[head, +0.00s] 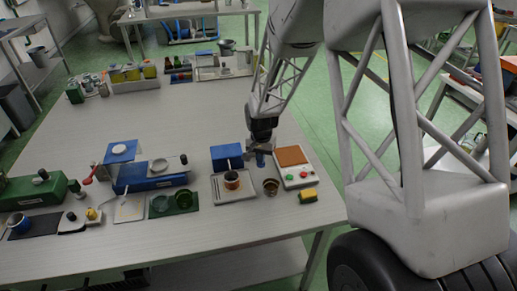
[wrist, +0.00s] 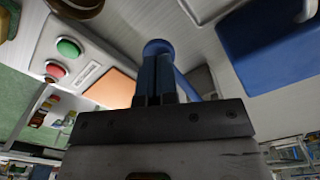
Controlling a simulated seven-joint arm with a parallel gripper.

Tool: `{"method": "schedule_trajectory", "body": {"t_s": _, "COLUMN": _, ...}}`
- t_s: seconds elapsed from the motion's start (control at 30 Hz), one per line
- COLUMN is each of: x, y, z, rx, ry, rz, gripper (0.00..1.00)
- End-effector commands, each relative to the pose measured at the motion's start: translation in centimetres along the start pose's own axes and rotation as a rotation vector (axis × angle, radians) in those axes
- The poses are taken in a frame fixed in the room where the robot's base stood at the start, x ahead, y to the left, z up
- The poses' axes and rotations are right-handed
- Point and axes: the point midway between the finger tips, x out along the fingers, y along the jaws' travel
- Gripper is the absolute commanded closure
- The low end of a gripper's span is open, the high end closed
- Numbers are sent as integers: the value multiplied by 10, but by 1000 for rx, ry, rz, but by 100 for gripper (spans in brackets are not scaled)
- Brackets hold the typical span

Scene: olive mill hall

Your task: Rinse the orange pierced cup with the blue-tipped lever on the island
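An orange cup (head: 231,181) with a dark band stands on a light square tray (head: 236,198) in front of a blue box (head: 227,155); its holes are too small to make out. My gripper (head: 261,149) points down just right of the blue box. Its fingers (wrist: 157,84) are close together in the wrist view, with a narrow dark slit between them. A rounded blue tip (wrist: 157,46) shows at their ends, and a blue bar runs off to the right behind them. I cannot tell whether the fingers grip this blue part. The blue box (wrist: 265,42) fills the right of the wrist view.
A panel with a brown-orange top and red and green buttons (head: 298,177) lies right of my gripper. A brown cup (head: 270,187) and a yellow sponge (head: 308,195) stand nearby. A green mat (head: 158,207) lies left of the tray. The table's middle behind is clear.

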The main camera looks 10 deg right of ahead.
Motion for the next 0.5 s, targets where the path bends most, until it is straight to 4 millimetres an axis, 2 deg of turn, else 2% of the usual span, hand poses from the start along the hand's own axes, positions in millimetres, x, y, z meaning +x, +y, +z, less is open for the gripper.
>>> {"method": "schedule_trajectory", "body": {"t_s": 0.17, "x": -4, "y": 0, "z": 0, "rx": 0, "ry": -1, "rz": 0, "gripper": 100}}
{"method": "schedule_trajectory", "body": {"t_s": 0.5, "x": -28, "y": 0, "z": 0, "rx": 0, "ry": 0, "rz": 0, "gripper": 100}}
